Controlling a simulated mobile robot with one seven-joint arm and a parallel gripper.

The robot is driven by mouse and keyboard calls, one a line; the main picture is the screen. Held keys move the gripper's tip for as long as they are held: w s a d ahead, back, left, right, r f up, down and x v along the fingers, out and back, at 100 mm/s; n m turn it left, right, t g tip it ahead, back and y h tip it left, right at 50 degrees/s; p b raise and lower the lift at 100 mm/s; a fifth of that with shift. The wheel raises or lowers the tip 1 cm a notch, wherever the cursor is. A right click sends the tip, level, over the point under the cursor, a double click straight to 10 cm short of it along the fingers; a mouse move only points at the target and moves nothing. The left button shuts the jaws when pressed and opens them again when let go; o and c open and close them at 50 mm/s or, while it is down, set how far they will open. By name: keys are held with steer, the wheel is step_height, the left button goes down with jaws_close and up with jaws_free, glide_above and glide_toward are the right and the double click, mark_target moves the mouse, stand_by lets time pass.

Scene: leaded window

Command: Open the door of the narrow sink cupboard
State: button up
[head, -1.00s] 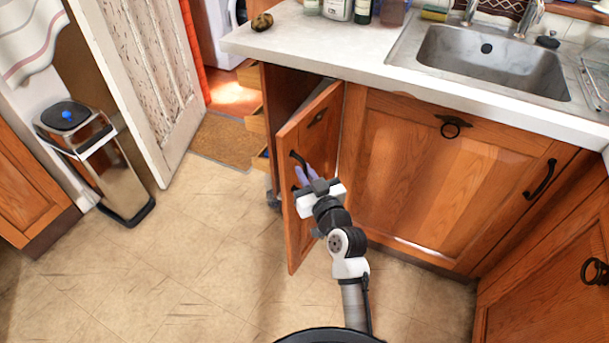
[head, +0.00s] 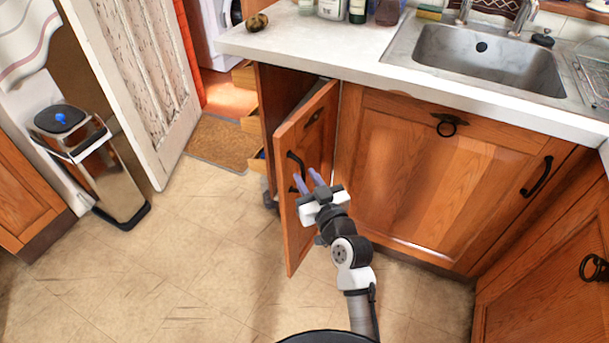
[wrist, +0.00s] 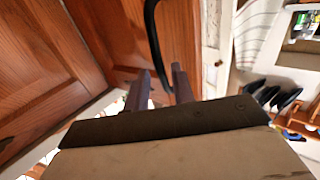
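The narrow wooden cupboard door (head: 312,132) stands partly open left of the sink, swung out from the cabinet front. Its black bow handle (head: 291,158) is on the door's outer face. My gripper (head: 309,182) is in front of this face, at the handle's lower part. Its two purple-grey fingers are apart. In the wrist view my gripper (wrist: 160,86) shows both fingers, with the black handle (wrist: 153,35) running down between them. Contact with the handle cannot be told. The cupboard's inside is mostly hidden by the door.
A wider cupboard door (head: 420,175) is shut to the right, under the sink (head: 490,58). A worktop (head: 330,50) overhangs the narrow door. A metal bin (head: 95,165) and a white door (head: 135,80) stand left. Tiled floor (head: 190,255) is clear between.

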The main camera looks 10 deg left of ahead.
steer(key=b+v, duration=0.1)
steer(key=v, duration=0.4)
steer(key=shift+d, duration=0.1)
stand_by(0.3)
